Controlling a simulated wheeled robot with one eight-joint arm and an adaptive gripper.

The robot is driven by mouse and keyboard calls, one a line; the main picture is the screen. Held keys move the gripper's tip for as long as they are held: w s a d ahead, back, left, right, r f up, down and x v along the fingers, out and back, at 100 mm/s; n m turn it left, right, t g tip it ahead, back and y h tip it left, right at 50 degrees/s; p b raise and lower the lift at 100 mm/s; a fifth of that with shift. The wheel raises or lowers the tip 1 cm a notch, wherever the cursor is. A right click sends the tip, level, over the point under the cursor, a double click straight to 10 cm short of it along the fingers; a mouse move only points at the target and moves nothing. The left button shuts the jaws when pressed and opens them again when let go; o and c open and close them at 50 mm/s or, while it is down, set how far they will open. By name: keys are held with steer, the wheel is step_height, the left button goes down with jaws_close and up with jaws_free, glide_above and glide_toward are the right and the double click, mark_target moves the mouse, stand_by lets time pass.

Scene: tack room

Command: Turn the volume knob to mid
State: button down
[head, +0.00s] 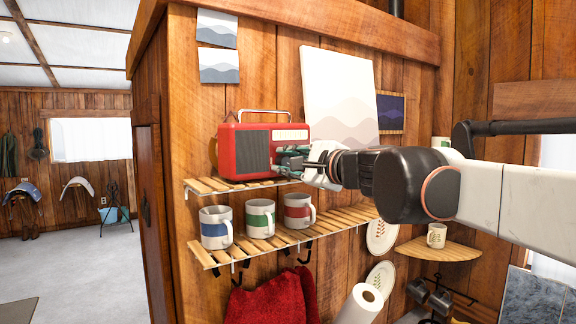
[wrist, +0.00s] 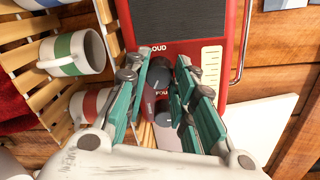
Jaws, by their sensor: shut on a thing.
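A red radio (head: 245,150) with a grey speaker grille stands on the upper slatted shelf in the head view. In the wrist view its red body (wrist: 205,47) fills the upper middle. The volume knob (wrist: 160,76), a dark grey dial below the lettering "LOUD", sits between the teal fingers. My gripper (wrist: 166,66) is shut on this knob. In the head view my gripper (head: 287,158) reaches the radio's front from the right and hides the knobs. A second dark knob (wrist: 161,112) shows farther down between the fingers. The volume knob's pointer setting cannot be read.
Blue (head: 216,227), green (head: 260,218) and red (head: 298,210) banded mugs stand on the lower slatted shelf (head: 330,222), below my gripper. A red cloth (head: 270,300) hangs beneath. A pale picture panel (head: 340,100) stands behind my gripper.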

steer(key=m+b, duration=0.1)
steer(key=m, duration=0.5)
steer(key=shift+y, duration=0.3)
steer(key=m, duration=0.5)
steer(key=shift+d+b, duration=0.1)
steer(key=shift+b, duration=0.2)
steer(key=shift+m, duration=0.4)
steer(key=c, duration=1.3)
jaws_free()
steer(key=shift+w, duration=0.1)
steer(key=v, duration=1.2)
steer(key=shift+f, duration=0.2)
